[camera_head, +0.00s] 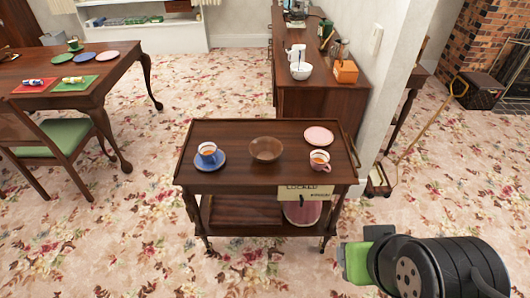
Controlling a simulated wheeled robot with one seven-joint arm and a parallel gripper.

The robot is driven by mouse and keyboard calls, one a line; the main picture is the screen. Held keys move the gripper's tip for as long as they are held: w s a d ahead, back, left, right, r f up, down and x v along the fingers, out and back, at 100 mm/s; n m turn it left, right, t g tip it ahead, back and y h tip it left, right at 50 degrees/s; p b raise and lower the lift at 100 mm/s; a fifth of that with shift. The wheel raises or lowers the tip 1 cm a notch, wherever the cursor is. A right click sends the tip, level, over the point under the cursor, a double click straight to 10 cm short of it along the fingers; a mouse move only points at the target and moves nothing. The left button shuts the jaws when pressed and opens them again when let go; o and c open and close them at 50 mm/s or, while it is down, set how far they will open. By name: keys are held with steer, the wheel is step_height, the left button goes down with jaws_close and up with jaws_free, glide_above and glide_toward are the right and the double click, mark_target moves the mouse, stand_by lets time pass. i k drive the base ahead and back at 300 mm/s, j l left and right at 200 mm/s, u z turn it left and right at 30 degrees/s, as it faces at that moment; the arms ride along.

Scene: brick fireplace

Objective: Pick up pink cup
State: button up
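The pink cup (319,160) stands upright near the right front of a dark wooden cart's top (240,175).
A blue cup (207,150) on a blue saucer (211,163) and a brown bowl (265,149) share the cart top. A sign (305,191) hangs at the cart's front right. A wall end (385,80) stands behind right. Carpet (130,230) at left is clear.

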mark_target(320, 159)
steer(key=i+l+u, duration=0.15)
steer(key=u, duration=0.25)
steer(key=i+l+u, duration=0.6)
steer(key=u, duration=0.2)
steer(key=i+l+u, duration=0.15)
steer(key=l+u, duration=0.25)
